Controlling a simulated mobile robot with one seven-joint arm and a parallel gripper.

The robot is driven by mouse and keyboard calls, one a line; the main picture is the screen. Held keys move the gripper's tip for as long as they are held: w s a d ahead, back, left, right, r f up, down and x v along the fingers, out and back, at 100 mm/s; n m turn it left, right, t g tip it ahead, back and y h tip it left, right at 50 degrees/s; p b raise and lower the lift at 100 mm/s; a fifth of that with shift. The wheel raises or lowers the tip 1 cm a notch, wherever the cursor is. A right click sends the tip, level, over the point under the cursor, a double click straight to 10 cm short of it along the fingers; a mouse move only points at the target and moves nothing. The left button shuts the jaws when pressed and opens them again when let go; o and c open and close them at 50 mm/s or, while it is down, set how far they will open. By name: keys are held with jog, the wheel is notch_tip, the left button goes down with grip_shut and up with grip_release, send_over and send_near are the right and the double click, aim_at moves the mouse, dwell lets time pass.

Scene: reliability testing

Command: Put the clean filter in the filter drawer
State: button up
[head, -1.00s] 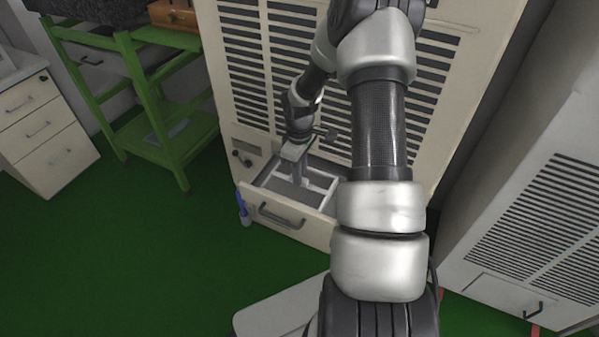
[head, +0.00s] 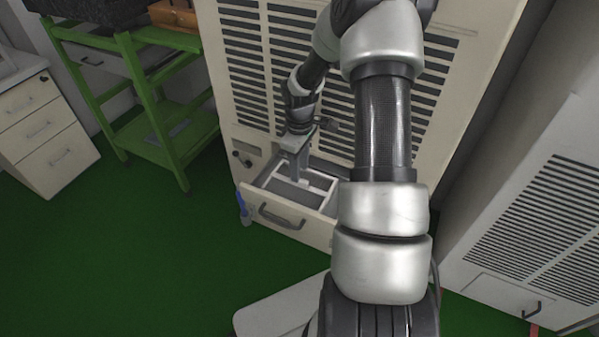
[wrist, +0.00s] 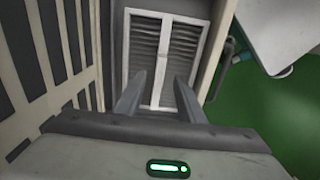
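The filter drawer (head: 284,219) is pulled out of the beige machine. The clean filter (wrist: 168,19), a white frame with grey pleats and a middle bar, lies inside the drawer; its frame also shows in the head view (head: 320,180). My gripper (wrist: 161,80) is over the filter and points down at it. Its two fingers stand apart, one on each side of the middle bar, with gaps between bar and fingers. In the head view my gripper (head: 298,178) is above the drawer. Whether the filter sits fully flat is hard to tell.
The machine's slatted front (head: 250,60) rises right behind the drawer. A blue and grey object (head: 243,208) is by the drawer's left front corner. A green shelf cart (head: 150,110) stands at left, a second machine (head: 530,220) at right. Green floor is free at front left.

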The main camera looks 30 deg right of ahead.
notch_tip(320, 180, up, 14)
jog(key=p, duration=0.2)
dwell(0.4)
jog(key=s+a+r+m+t+h, duration=0.1)
jog(key=s+a+r+m, duration=0.2)
jog(key=r, duration=0.5)
jog(key=s+a+r+t+h, duration=0.1)
jog(key=s+a+r, duration=0.3)
jog(key=s+r, duration=0.25)
jog(key=s+a+r+m+t+y, duration=0.1)
jog(key=s+a+r+m+t, duration=0.2)
jog(key=s, duration=0.4)
jog(key=s+a+r+m+t+y, duration=0.1)
jog(key=s+a+r+m, duration=0.1)
jog(key=s+a+r, duration=0.35)
notch_tip(320, 180, up, 14)
jog(key=s+d+p, duration=0.1)
jog(key=p, duration=1.5)
